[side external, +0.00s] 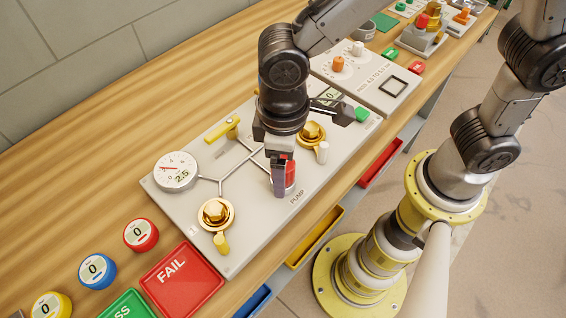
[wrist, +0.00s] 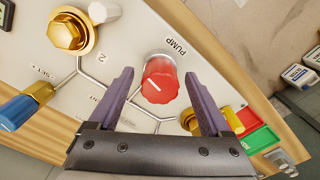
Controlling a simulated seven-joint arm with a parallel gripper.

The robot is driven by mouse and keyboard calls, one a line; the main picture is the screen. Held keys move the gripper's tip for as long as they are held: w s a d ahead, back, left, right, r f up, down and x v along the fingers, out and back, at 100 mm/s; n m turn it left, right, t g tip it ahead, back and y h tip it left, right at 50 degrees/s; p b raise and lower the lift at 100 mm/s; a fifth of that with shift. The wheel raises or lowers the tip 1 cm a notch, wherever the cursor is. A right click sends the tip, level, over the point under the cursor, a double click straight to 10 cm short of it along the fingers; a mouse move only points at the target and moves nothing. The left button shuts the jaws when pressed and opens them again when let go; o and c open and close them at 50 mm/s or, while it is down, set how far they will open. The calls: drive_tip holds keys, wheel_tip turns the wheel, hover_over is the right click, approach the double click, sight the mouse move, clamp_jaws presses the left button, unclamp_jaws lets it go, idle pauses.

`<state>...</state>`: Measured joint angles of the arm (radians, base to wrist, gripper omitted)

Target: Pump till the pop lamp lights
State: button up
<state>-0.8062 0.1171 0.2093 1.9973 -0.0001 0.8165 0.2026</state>
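The red pump knob (wrist: 160,80) has a white pointer line and sits beside the PUMP label on a pale panel (side external: 250,245). My gripper (wrist: 160,74) is open, its purple fingers on either side of the knob with gaps in the wrist view. In the side view my gripper (side external: 282,182) is down at the knob (side external: 291,172), partly hiding it; I cannot tell how far the fingers reach around it. A round gauge (side external: 176,171) shows 2.5. Beside the gold hex fittings (side external: 312,132) (side external: 215,212) stand a white cylinder (side external: 322,152) and a yellow cylinder (side external: 221,243). I cannot tell which is the pop lamp.
A yellow lever (side external: 222,130) stands at the panel's back. A blue handle (wrist: 18,111) shows left in the wrist view. A red FAIL pad (side external: 181,280), a green pad (side external: 126,304) and round counters (side external: 141,235) lie front left. Bare wood (side external: 100,165) is behind.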

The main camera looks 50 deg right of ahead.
wheel_tip(320, 180, up, 14)
idle(0.7)
drive_tip(key=shift+w+d+f, duration=0.1)
idle(0.3)
drive_tip(key=d+r+m+t, duration=0.1)
drive_tip(key=d+r+m, duration=0.15)
drive_tip(key=d, duration=0.55)
drive_tip(key=d+r+m+t, duration=0.1)
drive_tip(key=d+r+m, duration=0.15)
drive_tip(key=d, duration=0.55)
drive_tip(key=s+d+f+m+t, duration=0.2)
drive_tip(key=s+d+f+t, duration=0.1)
drive_tip(key=s+d+f, duration=0.3)
drive_tip(key=shift+s+d+f+t, duration=0.35)
drive_tip(key=shift+s+d, duration=0.3)
drive_tip(key=shift+d, duration=0.5)
